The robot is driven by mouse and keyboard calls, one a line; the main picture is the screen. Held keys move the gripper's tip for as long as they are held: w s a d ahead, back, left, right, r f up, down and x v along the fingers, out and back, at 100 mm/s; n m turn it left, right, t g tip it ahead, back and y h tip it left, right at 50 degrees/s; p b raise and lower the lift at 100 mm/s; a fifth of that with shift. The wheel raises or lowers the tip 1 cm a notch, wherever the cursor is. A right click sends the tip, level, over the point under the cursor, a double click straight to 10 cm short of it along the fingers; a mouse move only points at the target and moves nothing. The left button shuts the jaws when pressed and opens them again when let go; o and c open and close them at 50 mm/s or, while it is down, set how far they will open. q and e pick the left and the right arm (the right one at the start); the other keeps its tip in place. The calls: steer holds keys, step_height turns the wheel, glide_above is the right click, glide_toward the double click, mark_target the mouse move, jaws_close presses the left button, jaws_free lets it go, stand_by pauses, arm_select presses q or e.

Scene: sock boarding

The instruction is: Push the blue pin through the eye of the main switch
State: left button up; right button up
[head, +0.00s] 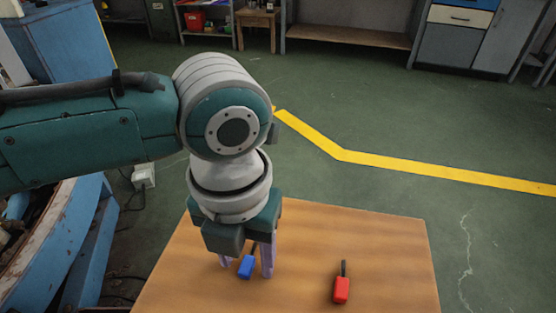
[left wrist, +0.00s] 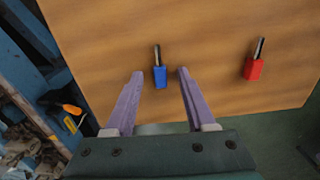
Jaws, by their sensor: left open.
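The blue pin (head: 246,267) lies on the wooden table, a blue block handle with a thin dark shaft pointing away from me. My left gripper (head: 245,269) points down over the table and is open, its two purple fingers on either side of the blue handle. In the left wrist view the blue pin (left wrist: 159,77) shows between the fingertips (left wrist: 160,72), with a gap on both sides. I cannot tell how high the fingertips are above the table. The main switch is not seen in either view. My right gripper is not in view.
A red pin (head: 342,290) of like shape lies to the right on the wooden table (head: 390,240); it also shows in the left wrist view (left wrist: 253,69). The tabletop between the pins is clear. A blue structure (head: 75,240) stands left of the table.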

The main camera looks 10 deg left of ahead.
arm_select(q)
jaws_close()
steer(key=shift+r, duration=0.1)
stand_by(0.6)
